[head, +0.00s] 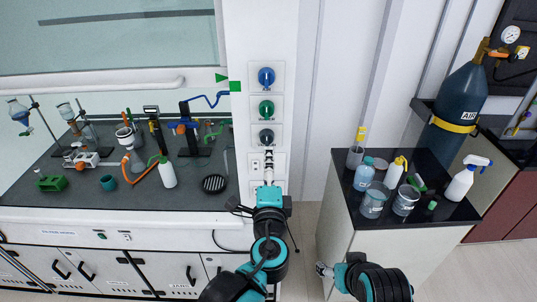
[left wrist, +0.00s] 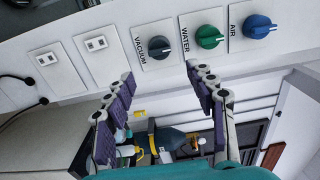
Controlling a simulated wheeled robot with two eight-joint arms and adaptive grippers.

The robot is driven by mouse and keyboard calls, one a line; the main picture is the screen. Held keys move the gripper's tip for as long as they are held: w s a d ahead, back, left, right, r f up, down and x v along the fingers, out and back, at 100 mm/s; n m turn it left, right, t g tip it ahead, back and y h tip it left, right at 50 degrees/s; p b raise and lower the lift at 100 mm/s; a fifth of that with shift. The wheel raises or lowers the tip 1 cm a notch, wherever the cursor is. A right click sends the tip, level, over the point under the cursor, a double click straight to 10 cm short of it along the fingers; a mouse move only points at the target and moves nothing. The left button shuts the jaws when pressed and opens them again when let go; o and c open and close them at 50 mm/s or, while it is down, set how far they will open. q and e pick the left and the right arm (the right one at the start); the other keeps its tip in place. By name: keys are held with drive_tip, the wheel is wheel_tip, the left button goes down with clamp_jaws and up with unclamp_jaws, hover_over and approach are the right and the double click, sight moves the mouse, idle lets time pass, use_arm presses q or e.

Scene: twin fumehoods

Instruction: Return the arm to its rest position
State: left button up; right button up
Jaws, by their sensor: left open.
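My left arm rises from the bottom centre of the head view, and its left gripper (head: 268,160) is in front of the wall panel just below the dark vacuum knob (head: 266,137). In the left wrist view the two fingers of the left gripper (left wrist: 163,78) are spread wide with nothing between them. The vacuum knob (left wrist: 162,47) is beyond the fingertips, apart from them as far as I can tell. My right gripper (head: 324,269) is low beside the right-hand counter; its fingers are too small to read.
The green water knob (head: 266,109) and blue air knob (head: 266,77) are above. The fumehood bench (head: 120,195) at left holds glassware and stands. The black-topped counter (head: 345,200) at right holds several bottles and beakers, with a gas cylinder (head: 458,105) behind. Floor shows between them.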

use_arm(q)
drive_tip(key=shift+s, duration=0.5)
drive_tip(key=s+a+f+n+g+y+b, duration=0.25)
drive_tip(key=a+f+n, duration=0.25)
drive_tip(key=a+f, duration=0.25)
drive_tip(key=s+a+f+n+g+y+b, duration=0.1)
drive_tip(key=s+a+f+n+g+b, duration=0.1)
drive_tip(key=a+f+n+g, duration=0.5)
drive_tip(key=s+a+f+n+h+b, duration=0.1)
drive_tip(key=s+a+f+n+b, duration=0.1)
drive_tip(key=s+f, duration=0.4)
drive_tip(key=s+a+f+n+g+h+b, duration=0.1)
drive_tip(key=s+f+n+h+b, duration=0.1)
drive_tip(key=s+f+n, duration=0.2)
drive_tip(key=shift+s+a+f, duration=0.35)
drive_tip(key=shift+s+f, duration=0.5)
drive_tip(key=shift+s, duration=0.15)
drive_tip(key=shift+h, duration=0.25)
idle(0.7)
